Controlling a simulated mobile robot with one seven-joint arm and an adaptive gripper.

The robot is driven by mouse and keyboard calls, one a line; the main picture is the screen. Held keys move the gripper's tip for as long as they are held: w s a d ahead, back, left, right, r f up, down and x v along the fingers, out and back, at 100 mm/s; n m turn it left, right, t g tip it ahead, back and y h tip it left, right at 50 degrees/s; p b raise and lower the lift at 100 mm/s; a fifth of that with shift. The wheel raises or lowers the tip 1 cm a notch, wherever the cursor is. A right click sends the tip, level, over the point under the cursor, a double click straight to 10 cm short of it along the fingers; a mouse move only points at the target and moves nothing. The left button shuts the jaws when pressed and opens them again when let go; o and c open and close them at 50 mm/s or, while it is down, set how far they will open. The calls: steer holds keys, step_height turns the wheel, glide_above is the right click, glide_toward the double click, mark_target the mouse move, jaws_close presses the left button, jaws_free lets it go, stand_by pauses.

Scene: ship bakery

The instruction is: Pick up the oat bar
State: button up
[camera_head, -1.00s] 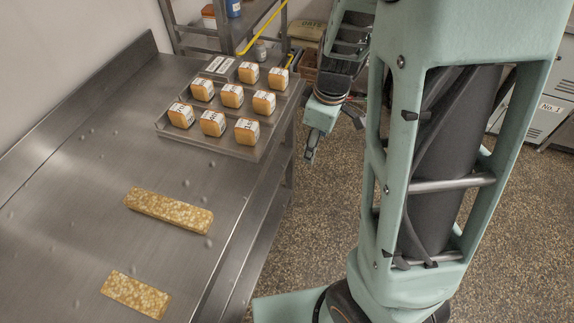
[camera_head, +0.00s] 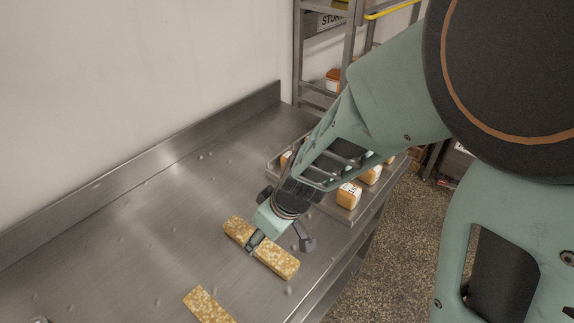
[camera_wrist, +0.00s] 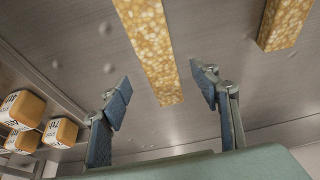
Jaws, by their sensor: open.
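A long, golden, grainy oat bar (camera_head: 279,264) lies on the metal counter, with my gripper (camera_head: 278,243) over it in the head view. In the wrist view, this oat bar (camera_wrist: 150,45) runs from the top edge down into the space between my gripper's fingers (camera_wrist: 161,88). The fingers are spread and empty. I cannot tell the exact height of the fingertips above the bar. A second grainy bar (camera_head: 207,306) lies nearer the front, cut off by the lower edge of the head view. It also shows at the wrist view's upper right (camera_wrist: 283,22).
Behind my gripper, a shallow metal tray (camera_head: 271,167) holds several labelled orange-and-white blocks (camera_head: 348,195), partly hidden by my arm. A raised backsplash (camera_head: 150,158) runs along the wall. The left of the counter is clear apart from small droplets or specks.

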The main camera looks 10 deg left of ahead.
steer(key=b+x, duration=0.1)
steer(key=x, duration=0.4)
steer(key=shift+d+f, duration=0.1)
steer(key=shift+f, duration=0.1)
steer(key=shift+c, duration=0.6)
steer(key=c, duration=1.2)
steer(key=shift+r, duration=0.1)
steer(key=shift+c, duration=0.5)
steer(key=shift+r, duration=0.1)
